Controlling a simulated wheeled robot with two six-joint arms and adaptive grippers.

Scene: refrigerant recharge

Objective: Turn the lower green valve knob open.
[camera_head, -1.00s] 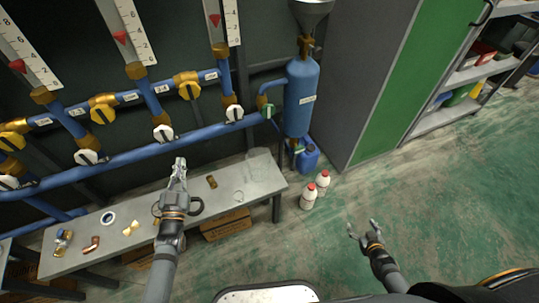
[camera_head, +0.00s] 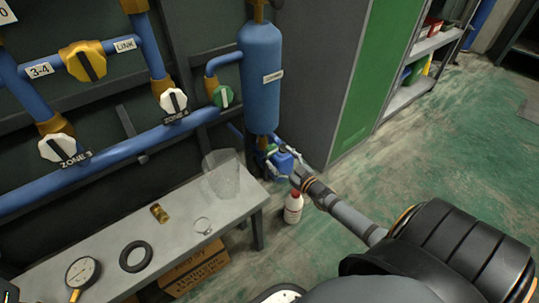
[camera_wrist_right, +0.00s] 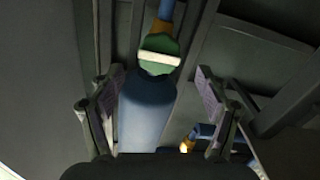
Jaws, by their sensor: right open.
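The lower green valve knob (camera_head: 271,150) is at the foot of the blue tank (camera_head: 260,80), partly hidden in the head view. In the right wrist view the green knob (camera_wrist_right: 160,55) has a pale bar across its face and sits beyond the gap between my fingers. My right gripper (camera_head: 274,163) is open, close to the lower knob. The wrist view shows its two fingers (camera_wrist_right: 158,95) apart, with nothing held between them. Whether a finger touches the knob is not clear. My left gripper is out of view.
An upper green knob (camera_head: 223,96) is on the blue pipe left of the tank. A blue jug (camera_head: 283,162) is behind my right gripper. A grey bench (camera_head: 180,235) and a grey cabinet (camera_head: 310,70) flank this spot.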

